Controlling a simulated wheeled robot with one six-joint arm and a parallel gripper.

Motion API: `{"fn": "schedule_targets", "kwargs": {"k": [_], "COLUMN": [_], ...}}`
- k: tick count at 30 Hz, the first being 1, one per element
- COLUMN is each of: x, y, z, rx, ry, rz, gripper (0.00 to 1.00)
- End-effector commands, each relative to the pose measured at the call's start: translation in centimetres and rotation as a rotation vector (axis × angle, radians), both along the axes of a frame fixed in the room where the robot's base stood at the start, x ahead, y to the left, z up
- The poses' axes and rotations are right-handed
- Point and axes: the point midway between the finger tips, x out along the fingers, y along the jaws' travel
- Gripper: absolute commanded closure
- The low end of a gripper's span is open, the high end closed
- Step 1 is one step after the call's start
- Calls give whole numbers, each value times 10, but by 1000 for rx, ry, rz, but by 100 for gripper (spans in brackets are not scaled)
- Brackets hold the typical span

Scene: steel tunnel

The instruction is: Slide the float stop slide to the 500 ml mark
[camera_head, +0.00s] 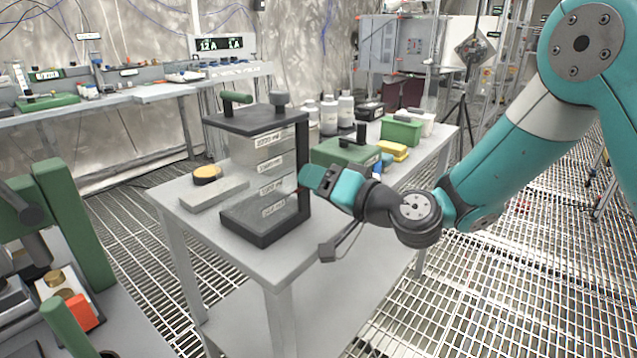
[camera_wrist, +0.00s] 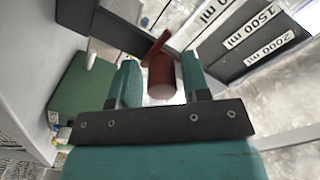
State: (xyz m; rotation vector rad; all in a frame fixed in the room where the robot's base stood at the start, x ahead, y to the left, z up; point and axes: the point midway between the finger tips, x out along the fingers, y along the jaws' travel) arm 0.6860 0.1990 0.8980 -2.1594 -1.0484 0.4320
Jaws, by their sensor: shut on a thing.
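The dosing tank (camera_head: 262,122) has clear walls, a dark lid and base, and a dark upright on its right side. Its white labels read 2000 ml (camera_wrist: 270,48) and 1500 ml (camera_wrist: 258,26) in the wrist view; a lower one is cut off. The head view shows several labels stacked down the tank, the lowest hard to read. The float stop slide (camera_wrist: 161,76) is a red-brown knob with a slanted bar against the dark upright. My gripper (camera_head: 306,178) is shut on the knob, roughly level with the lower-middle labels. In the head view it hides most of the slide.
The tank stands near the front of a grey table (camera_head: 180,215). A flat grey block and a yellow-topped round piece (camera_head: 207,174) lie to its left. A green case (camera_head: 345,152), bottles (camera_head: 329,115) and a green bin (camera_head: 401,132) stand behind it. Open grating lies right.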

Motion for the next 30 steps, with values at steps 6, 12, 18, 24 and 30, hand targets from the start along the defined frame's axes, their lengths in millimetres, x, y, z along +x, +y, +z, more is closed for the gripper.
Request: {"fn": "schedule_targets", "kwargs": {"k": [6, 12, 18, 24, 30], "x": [-2, -2, -1, -1, -13], "y": [1, 1, 1, -1, -17], "z": [-8, -8, -8, -8, -11], "rx": [0, 0, 0, 0, 0], "ry": [5, 5, 4, 3, 5], "rz": [5, 5, 3, 1, -2], "gripper": [99, 47, 47, 47, 47]}}
